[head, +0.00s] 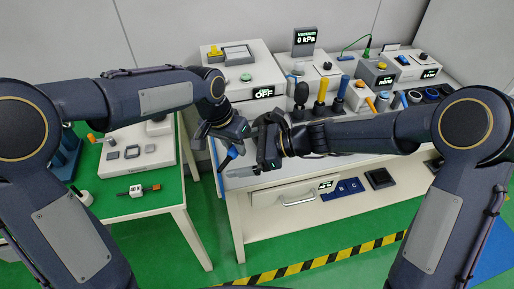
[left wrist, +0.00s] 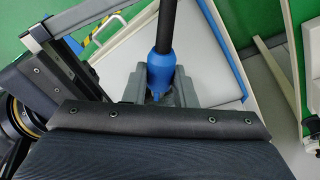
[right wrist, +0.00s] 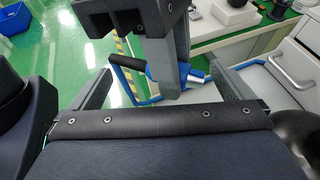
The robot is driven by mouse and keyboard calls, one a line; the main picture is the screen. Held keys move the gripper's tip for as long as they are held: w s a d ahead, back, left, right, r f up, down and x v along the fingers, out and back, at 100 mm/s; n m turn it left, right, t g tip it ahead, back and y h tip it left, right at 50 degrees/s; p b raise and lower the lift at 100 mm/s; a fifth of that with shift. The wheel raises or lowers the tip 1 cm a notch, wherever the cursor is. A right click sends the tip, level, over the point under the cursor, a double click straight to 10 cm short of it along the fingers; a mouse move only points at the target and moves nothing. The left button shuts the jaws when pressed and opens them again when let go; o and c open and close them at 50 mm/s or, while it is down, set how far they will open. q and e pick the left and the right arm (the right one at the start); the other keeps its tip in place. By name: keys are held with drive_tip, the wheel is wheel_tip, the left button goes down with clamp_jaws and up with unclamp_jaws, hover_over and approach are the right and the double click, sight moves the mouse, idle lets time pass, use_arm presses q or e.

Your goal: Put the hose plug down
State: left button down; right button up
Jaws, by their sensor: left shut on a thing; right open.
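The hose plug (head: 228,159) is blue and hangs tilted above the near left corner of the white bench. My left gripper (head: 229,145) is shut on it. In the left wrist view the blue plug (left wrist: 163,66) sits between the grey fingers, with a black length running up from it. My right gripper (head: 243,166) is open close beside the left one. In the right wrist view its fingers stand apart, and the blue plug (right wrist: 165,72) and my left gripper's fingers show between and beyond them. I cannot tell whether the right fingers touch anything.
The white bench (head: 242,201) holds several instruments, a box reading OFF (head: 262,93) and upright coloured-handled tools (head: 320,90) at the back. A drawer handle (head: 298,202) is on its front. A green-topped table (head: 165,195) stands at left, with a floor gap between.

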drive_tip(key=shift+a+f, duration=0.25)
drive_tip(key=shift+a, duration=0.3)
use_arm(q)
drive_tip(key=shift+d, duration=0.1)
